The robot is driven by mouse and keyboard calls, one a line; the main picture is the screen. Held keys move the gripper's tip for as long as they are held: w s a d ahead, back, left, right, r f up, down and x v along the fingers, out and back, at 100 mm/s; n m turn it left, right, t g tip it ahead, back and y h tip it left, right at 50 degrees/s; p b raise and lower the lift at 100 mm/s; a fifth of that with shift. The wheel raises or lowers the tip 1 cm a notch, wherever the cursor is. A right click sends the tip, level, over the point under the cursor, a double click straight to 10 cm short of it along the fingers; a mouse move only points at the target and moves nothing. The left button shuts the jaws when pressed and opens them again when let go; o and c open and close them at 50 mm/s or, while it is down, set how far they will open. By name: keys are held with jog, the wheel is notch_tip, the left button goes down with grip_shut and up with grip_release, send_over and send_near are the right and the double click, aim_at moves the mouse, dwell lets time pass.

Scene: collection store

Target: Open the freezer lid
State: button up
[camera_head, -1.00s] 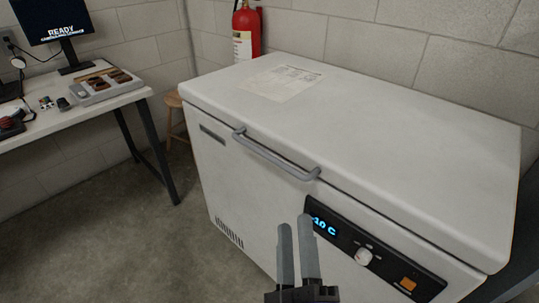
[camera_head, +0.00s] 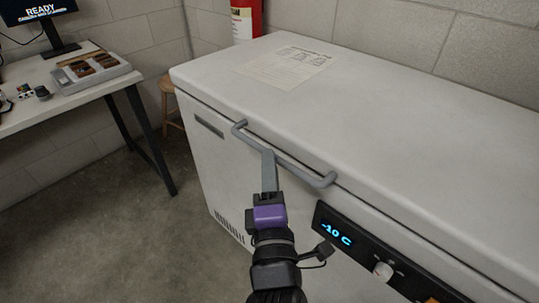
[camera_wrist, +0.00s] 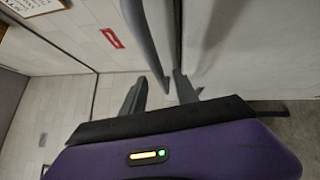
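The white chest freezer (camera_head: 225,170) stands against the wall, and its lid (camera_head: 390,130) is down. A grey bar handle (camera_head: 302,170) runs along the lid's front edge. My gripper (camera_head: 268,157) is at the handle's middle-left part, its fingers reaching up to the bar. In the wrist view the two dark fingers (camera_wrist: 160,88) are apart, and the grey handle bar (camera_wrist: 146,38) runs down to the gap between them. Whether a finger touches the bar I cannot tell. One finger largely hides the other in the head view.
A control panel (camera_head: 365,255) with a display and knob is on the freezer's front. A paper sheet (camera_head: 290,68) lies on the lid. A red extinguisher (camera_head: 247,18) and a stool (camera_head: 172,105) stand behind. A desk (camera_head: 60,105) is at the left; the floor between is clear.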

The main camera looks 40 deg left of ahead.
jog(key=shift+b+x, duration=0.3)
jog(key=shift+x, duration=1.55)
jog(key=shift+c, duration=0.3)
grip_shut()
